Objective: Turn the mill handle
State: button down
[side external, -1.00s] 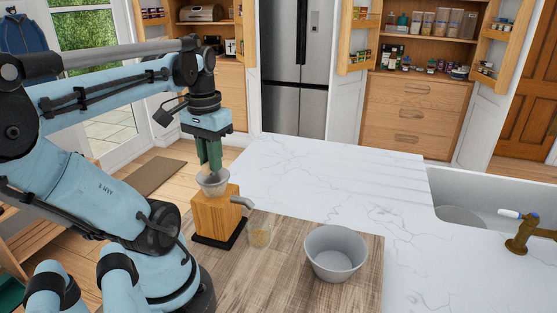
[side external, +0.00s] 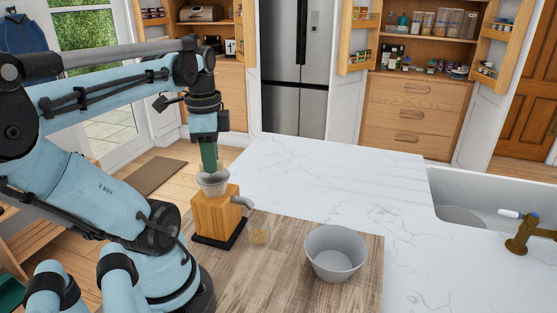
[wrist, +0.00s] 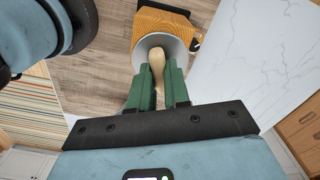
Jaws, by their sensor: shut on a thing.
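The mill (side external: 215,215) is a wooden block on a dark base with a grey bowl-shaped hopper (side external: 212,184) on top and a grey spout (side external: 242,202) on its right. In the wrist view the mill's wooden body (wrist: 160,24) shows behind the hopper. A pale wooden handle (wrist: 157,66) stands over the hopper there. My gripper (side external: 209,168) points down just above the hopper. In the wrist view its green fingers (wrist: 160,85) are closed on the handle, one on each side. The handle is hidden by the fingers in the side view.
A small clear glass (side external: 260,231) with yellowish contents stands right of the mill under the spout. A grey bowl (side external: 335,252) stands further right on the wooden board (side external: 280,285). The white marble counter (side external: 340,180) behind is clear, with a sink (side external: 470,200) at right.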

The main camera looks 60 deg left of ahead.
jog(key=shift+m, duration=2.3)
jog(key=c, duration=1.1)
grip_release()
notch_tip(320, 180, up, 12)
jog(key=shift+r, duration=0.1)
